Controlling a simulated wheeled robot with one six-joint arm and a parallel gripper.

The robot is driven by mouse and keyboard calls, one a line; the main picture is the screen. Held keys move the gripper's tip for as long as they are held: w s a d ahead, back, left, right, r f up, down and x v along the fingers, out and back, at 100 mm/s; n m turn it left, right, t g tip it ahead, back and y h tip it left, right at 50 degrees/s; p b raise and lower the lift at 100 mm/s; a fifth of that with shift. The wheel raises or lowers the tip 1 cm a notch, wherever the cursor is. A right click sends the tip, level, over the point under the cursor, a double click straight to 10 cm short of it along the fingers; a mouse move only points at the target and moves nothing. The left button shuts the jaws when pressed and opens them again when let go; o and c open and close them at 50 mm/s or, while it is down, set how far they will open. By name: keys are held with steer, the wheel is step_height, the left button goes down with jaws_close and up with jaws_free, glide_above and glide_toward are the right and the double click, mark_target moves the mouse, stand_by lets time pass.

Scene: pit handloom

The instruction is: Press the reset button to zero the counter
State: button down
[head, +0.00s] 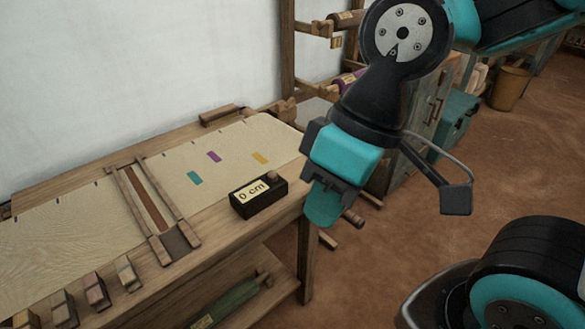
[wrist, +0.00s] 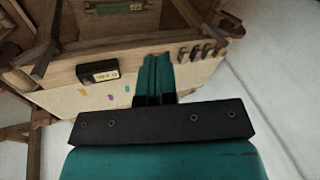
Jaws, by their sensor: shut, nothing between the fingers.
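The counter (head: 258,200) is a small dark box at the right front of the wooden loom table. Its pale display reads "0 cm". A small brownish round button (head: 272,175) sits on its top near the right end. My gripper (head: 323,208) is shut and empty, pointing down to the right of the counter and apart from it. In the wrist view the counter (wrist: 98,72) lies left of my shut teal fingers (wrist: 156,62). I cannot make out the button there.
Cream cloth (head: 232,152) with teal, purple and yellow patches covers the table. A wooden frame (head: 150,205) crosses it. Several small blocks (head: 97,290) line the front left edge. A grey-green cabinet (head: 425,120) stands behind my arm. Floor is open at right.

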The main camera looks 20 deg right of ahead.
steer(key=w+a+r+m+t+y+p, duration=0.1)
steer(key=w+r+m+p, duration=0.1)
steer(key=w+m+p, duration=0.3)
steer(key=w+a+r+m+t+p, duration=0.1)
steer(key=w+a+r+m+p, duration=0.1)
steer(key=w+p, duration=0.35)
steer(key=m+t+p, duration=0.6)
steer(key=m+p, duration=0.9)
steer(key=m, duration=0.6)
glide_above(272, 175)
step_height(272, 175, down, 12)
steer(key=shift+f+h, duration=0.1)
steer(key=shift+h, duration=0.2)
step_height(272, 175, down, 9)
steer(key=b, duration=0.7)
